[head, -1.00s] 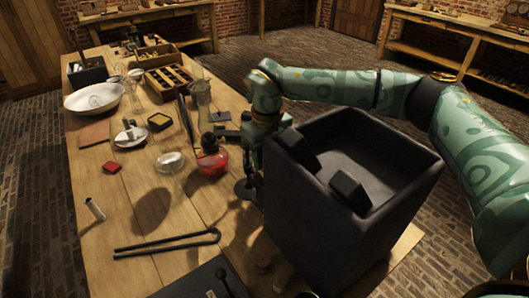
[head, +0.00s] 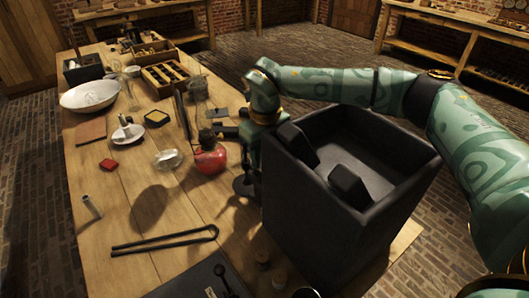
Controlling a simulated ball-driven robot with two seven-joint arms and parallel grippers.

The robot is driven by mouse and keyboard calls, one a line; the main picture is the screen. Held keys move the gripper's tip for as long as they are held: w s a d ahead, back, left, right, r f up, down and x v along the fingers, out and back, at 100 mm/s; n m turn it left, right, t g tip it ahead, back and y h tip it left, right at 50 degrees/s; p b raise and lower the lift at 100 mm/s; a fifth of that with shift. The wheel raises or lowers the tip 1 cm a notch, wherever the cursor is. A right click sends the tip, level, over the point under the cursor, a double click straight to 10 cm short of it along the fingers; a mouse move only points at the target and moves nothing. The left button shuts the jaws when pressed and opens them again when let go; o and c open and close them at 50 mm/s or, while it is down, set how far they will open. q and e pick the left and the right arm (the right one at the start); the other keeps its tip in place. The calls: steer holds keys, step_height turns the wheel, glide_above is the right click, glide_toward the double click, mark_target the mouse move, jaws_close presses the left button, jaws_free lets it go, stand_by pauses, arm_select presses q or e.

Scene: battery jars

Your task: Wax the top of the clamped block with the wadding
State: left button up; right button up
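My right arm comes in from the right, over the far side of a large black open box. My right gripper (head: 252,145) points down beside the box's far left corner. Its fingertips are largely hidden or too dark to tell whether they are open or hold anything. I cannot make out the clamped block or the wadding with certainty. A shallow glass dish (head: 168,160) with something pale in it stands on the table left of the gripper. My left gripper is out of view.
The big black box (head: 330,225), with two dark blocks inside, fills the table's right side. A red flask (head: 210,160) stands close left of the gripper. Black tongs (head: 165,241) lie in front. A white bowl (head: 90,96) and wooden crate (head: 167,79) stand farther back.

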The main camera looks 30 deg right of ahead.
steer(key=shift+f, duration=0.7)
steer(key=shift+w, duration=0.1)
steer(key=w, duration=0.2)
steer(key=w+b, duration=0.1)
steer(key=w, duration=0.1)
steer(key=shift+a+r, duration=0.15)
steer(key=shift+a, duration=0.15)
steer(key=s+p, duration=0.1)
steer(key=p, duration=0.1)
steer(key=s+p, duration=0.2)
steer(key=shift+d+r, duration=0.15)
steer(key=shift+d, duration=0.05)
steer(key=shift+s+d+p, duration=0.1)
steer(key=shift+s+p, duration=0.45)
steer(key=shift+s+f, duration=0.1)
steer(key=shift+f, duration=0.2)
